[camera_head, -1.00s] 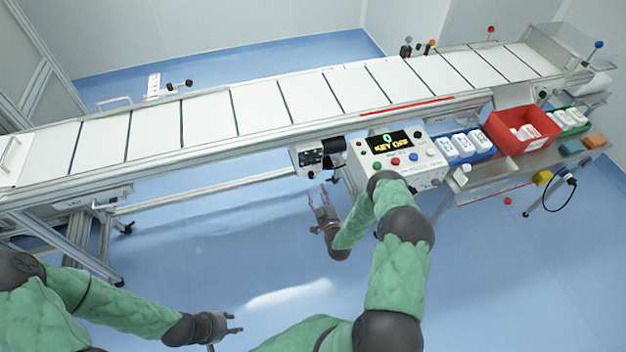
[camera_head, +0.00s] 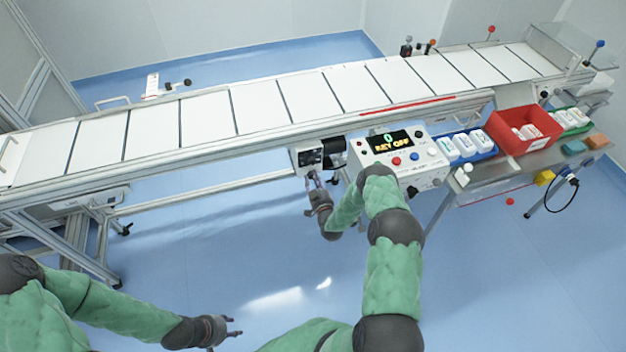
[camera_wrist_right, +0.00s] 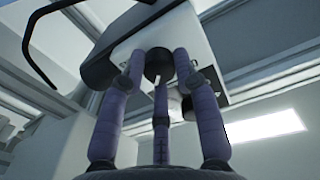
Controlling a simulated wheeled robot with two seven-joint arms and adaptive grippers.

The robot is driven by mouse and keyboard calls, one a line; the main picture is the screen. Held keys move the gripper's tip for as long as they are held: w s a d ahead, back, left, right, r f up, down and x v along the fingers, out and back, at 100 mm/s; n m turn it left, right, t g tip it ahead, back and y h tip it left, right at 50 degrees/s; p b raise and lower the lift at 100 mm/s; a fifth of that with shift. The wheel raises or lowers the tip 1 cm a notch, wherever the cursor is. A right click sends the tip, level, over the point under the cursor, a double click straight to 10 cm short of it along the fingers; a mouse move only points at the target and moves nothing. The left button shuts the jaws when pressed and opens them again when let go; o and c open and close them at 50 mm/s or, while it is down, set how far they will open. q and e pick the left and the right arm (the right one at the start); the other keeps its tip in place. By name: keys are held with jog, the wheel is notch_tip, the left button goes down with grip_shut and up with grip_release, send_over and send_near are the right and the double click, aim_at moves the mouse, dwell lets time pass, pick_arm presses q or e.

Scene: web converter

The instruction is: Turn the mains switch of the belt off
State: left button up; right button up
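A white switch box (camera_head: 305,160) with a dark front hangs under the belt's near rail. In the right wrist view the white box (camera_wrist_right: 190,35) carries a round black knob (camera_wrist_right: 159,64) with a pale mark, which looks like the mains switch. My right gripper (camera_head: 316,179) is just below the box. In the right wrist view its fingers (camera_wrist_right: 160,80) are spread around the knob, with gaps visible at both sides; contact cannot be told. My left gripper (camera_head: 234,326) is open and empty over the floor, far from the box.
The control panel (camera_head: 400,157), its display reading "KEY OFF", is right of the switch box. The conveyor belt (camera_head: 255,107) runs above. A red bin (camera_head: 520,145) and a blue tray (camera_head: 486,150) are farther right. The floor below is clear.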

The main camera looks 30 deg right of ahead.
grip_shut()
jog(key=shift+n, duration=0.4)
jog(key=n+b, duration=0.2)
jog(key=n, duration=0.1)
jog(key=shift+w, duration=0.1)
jog(key=n+b, duration=0.1)
jog(key=n, duration=0.4)
jog(key=shift+b, duration=0.3)
jog(key=n+b, duration=0.1)
jog(key=n, duration=0.3)
jog(key=shift+n+b, duration=0.3)
jog(key=shift+a+n+b, duration=0.15)
jog(key=shift+n+b, duration=0.6)
jog(key=shift+n, duration=1.55)
